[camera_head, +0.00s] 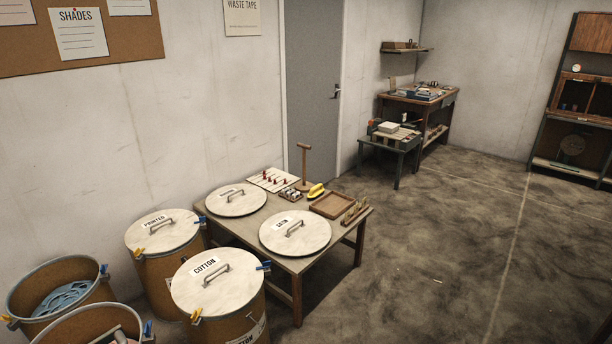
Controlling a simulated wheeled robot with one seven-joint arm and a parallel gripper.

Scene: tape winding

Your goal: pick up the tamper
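The tamper (304,168) looks to be the tall wooden piece with a short crossbar on top. It stands upright at the back of the low table (232,226), near the grey door. Its foot is partly hidden behind small items on the table. My gripper is not in view, and nothing touches the tamper.
Round lids, one marked satin (312,236), lie on the table. A yellow-handled tool (316,190), a wooden tray (331,206) and a board with red pieces (273,180) surround the tamper. Drums, including cotton (218,326), crowd the left. Floor (440,260) at right is clear.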

